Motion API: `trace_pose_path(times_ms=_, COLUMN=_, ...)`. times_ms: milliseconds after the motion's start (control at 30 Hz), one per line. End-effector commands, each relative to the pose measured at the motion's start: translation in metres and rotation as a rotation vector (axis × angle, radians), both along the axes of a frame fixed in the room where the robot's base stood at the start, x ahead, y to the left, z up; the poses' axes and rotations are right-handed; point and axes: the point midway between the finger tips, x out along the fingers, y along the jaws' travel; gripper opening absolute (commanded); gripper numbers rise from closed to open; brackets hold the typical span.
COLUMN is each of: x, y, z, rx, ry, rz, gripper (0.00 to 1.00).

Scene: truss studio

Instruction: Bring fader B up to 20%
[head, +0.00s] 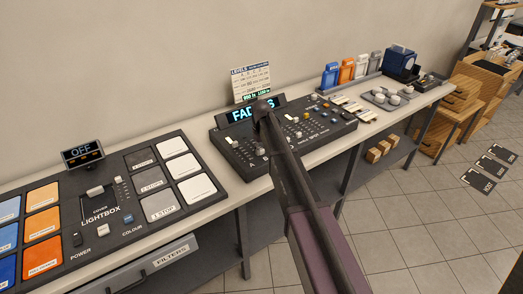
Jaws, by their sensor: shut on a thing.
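The mixing desk (331,130) is a dark sloped console on the bench, with a display (239,115) of blue letters partly covered by my arm. A pale fader cap (230,139) shows at its left side. My gripper (267,125) is over the desk's left-middle part, at the far end of my arm, and is mostly hidden by it. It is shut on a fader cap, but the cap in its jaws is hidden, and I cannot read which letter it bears. A levels card (250,83) stands behind the display; its small figures are too small to read surely.
The lightbox panel (105,205) with coloured pads and its own slider lies left of the desk.

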Motion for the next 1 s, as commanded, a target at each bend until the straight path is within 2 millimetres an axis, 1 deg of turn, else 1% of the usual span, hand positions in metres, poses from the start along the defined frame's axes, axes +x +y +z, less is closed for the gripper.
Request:
trace_pose_path(times_ms=67, x=0.001, y=0.001, z=0.000, rx=0.000, ry=0.000, rz=0.000, gripper=0.00)
trace_pose_path(times_ms=200, x=0.013, y=0.008, z=0.000, rx=-0.001, ry=0.001, rz=0.000, gripper=0.00)
trace_pose_path(times_ms=300, x=0.018, y=0.012, z=0.000, rx=-0.001, ry=0.001, rz=0.000, gripper=0.00)
trace_pose_path(times_ms=567, x=0.016, y=0.011, z=0.000, rx=-0.001, ry=0.001, rz=0.000, gripper=0.00)
trace_pose_path(times_ms=600, x=0.016, y=0.011, z=0.000, rx=-0.001, ry=0.001, rz=0.000, gripper=0.46)
trace_pose_path(times_ms=667, x=0.016, y=0.011, z=0.000, rx=-0.001, ry=0.001, rz=0.000, gripper=0.64)
trace_pose_path(times_ms=700, x=0.016, y=0.011, z=0.000, rx=-0.001, ry=0.001, rz=0.000, gripper=0.69)
trace_pose_path(times_ms=1000, x=0.016, y=0.011, z=0.000, rx=0.000, ry=0.000, rz=-0.001, gripper=0.69)
